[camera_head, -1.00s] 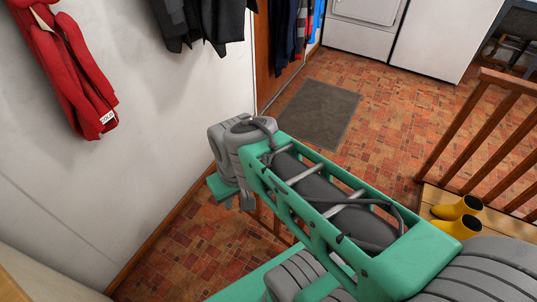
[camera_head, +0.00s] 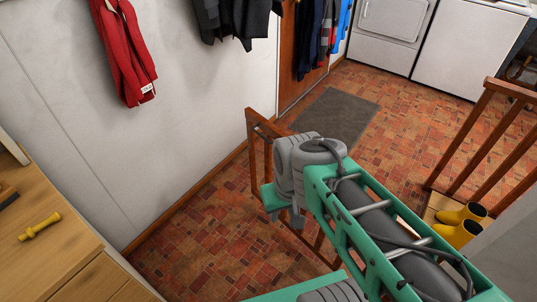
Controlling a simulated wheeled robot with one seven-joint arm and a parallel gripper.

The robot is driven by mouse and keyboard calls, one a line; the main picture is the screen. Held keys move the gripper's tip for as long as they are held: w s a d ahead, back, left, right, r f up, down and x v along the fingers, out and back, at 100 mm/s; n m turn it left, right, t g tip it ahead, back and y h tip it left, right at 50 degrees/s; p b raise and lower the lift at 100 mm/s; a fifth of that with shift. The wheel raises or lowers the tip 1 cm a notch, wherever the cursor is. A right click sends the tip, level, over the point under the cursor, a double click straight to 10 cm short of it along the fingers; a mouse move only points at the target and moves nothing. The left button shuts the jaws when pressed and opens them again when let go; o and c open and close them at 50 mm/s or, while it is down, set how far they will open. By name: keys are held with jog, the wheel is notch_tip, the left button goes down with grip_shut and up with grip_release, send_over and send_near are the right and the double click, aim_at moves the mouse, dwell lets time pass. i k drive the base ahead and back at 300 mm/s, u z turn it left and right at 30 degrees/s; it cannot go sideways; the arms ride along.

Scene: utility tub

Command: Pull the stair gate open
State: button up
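The stair gate (camera_head: 252,145) is a brown wooden barred frame in the middle of the head camera view. Its post and part of its top rail show left of my wrist, and lower bars show below it. My arm hides much of the gate. My gripper (camera_head: 297,218) points down at the end of the green and grey arm, close to the gate's bars. Only small grey parts of its fingers show. I cannot tell whether they touch or hold the gate, or how far apart they are.
A wooden railing (camera_head: 475,140) stands at right, with yellow boots (camera_head: 458,225) beside it. A wooden cabinet (camera_head: 60,265) holding a yellow object (camera_head: 40,226) is at lower left. A grey mat (camera_head: 335,112) lies on the open brick-patterned floor. White appliances (camera_head: 468,50) stand behind.

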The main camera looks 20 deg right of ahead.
aim_at(253, 117)
jog(key=u, duration=0.7)
jog(key=i, duration=0.85)
jog(key=z, duration=0.1)
